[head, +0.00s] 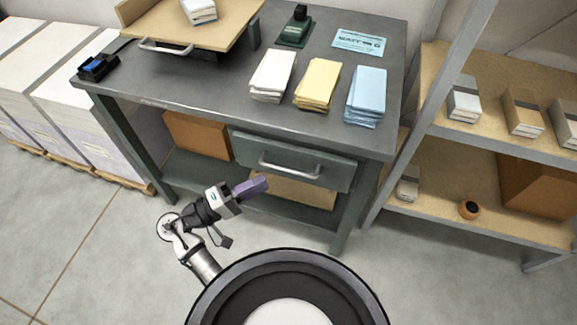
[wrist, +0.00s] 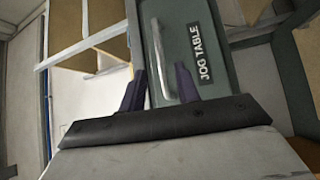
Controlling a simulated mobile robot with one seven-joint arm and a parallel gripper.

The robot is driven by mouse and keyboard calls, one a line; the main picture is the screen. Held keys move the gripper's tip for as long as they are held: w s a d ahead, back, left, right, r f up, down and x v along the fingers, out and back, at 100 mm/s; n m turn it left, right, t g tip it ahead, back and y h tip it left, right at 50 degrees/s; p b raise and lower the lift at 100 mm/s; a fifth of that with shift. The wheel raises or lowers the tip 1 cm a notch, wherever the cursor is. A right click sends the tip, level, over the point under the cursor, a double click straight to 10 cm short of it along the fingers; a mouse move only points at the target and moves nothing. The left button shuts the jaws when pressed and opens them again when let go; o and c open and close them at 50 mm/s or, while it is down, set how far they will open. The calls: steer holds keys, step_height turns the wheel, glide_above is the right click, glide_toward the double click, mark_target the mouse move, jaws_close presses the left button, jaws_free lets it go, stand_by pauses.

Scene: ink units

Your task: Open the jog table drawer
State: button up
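The jog table drawer (head: 335,174) is a green front under the grey worktop, apparently closed, with a curved metal handle (head: 290,167). In the wrist view the drawer front (wrist: 215,85) carries a dark "JOG TABLE" label (wrist: 201,53), and its handle (wrist: 157,45) runs nearly upright. My gripper (head: 264,184) is in front of and below the handle's left end in the head view. In the wrist view my gripper (wrist: 160,84) has its two purple fingers apart, with the handle showing between them. Nothing is held. Whether the fingers reach around the handle I cannot tell.
The table (head: 215,103) holds white (head: 272,76), yellow (head: 317,84) and blue (head: 366,96) paper stacks. A wooden board (head: 190,22) with a handle projects above the worktop. Shelving (head: 500,80) stands right, paper pallets (head: 70,95) left. The floor in front is clear.

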mark_target(288, 170)
steer(key=p+x, duration=0.1)
steer(key=x, duration=0.7)
steer(key=shift+w+d, duration=0.15)
steer(key=shift+d, duration=0.1)
jaws_close()
